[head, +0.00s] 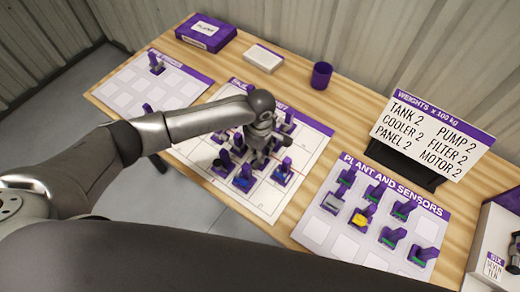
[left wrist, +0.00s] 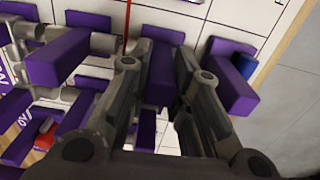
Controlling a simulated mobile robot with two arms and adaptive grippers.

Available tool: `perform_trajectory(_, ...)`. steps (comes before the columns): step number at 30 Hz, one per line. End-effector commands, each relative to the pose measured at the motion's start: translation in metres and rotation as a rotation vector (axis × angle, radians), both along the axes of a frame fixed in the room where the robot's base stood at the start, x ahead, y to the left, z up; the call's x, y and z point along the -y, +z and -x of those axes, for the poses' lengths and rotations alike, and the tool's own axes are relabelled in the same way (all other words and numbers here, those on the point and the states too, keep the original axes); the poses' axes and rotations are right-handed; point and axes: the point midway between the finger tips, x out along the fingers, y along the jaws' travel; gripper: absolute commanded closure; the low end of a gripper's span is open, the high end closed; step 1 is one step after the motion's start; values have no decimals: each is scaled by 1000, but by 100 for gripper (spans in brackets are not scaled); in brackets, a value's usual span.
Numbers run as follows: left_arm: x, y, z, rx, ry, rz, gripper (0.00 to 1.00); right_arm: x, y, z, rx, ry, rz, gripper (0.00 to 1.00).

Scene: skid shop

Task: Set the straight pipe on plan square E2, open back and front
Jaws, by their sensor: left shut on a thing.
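The plan board (head: 235,190) is a white gridded sheet with a purple header, partly covered by my left arm. Several purple-handled pieces stand on it, some with blue parts. My left gripper (head: 262,150) is low over the board among these pieces. In the left wrist view its fingers (left wrist: 158,92) are shut on a piece's upright purple handle (left wrist: 160,75). The body of that piece is hidden, so I cannot tell whether it is the straight pipe or whether it touches the board. Grey pipe pieces (left wrist: 45,97) with purple handles stand close on the left. The square labels are not readable.
A purple-handled piece (left wrist: 235,75) stands close right of the fingers. The plant and sensors sheet (head: 315,228) holds several pieces. Another piece sheet (head: 185,92) is at the far left. A weights sign (head: 432,135), purple cup (head: 320,75) and purple box (head: 206,31) stand behind.

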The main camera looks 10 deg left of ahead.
Motion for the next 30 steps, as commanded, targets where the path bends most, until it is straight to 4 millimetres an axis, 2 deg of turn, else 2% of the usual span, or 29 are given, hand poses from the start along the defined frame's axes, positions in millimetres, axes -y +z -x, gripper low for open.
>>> perform_trajectory(2, 0, -1, 0, 0, 0, 1, 100, 0, 0, 0, 0, 0, 0, 56)
perform_trajectory(3, 0, -1, 0, 1, 0, 1, 77, 0, 0, 0, 0, 0, 0, 56)
perform_trajectory(8, 0, -1, 0, 0, 0, 1, 56, -1, 0, 0, 0, 0, -1, 56)
perform_trajectory(20, 0, 0, 0, -1, 0, 0, 56, -2, 1, 0, 0, -1, -2, 56)
perform_trajectory(30, 1, 6, 1, -2, 0, 1, 56, -2, 11, 0, 0, -1, -2, 56)
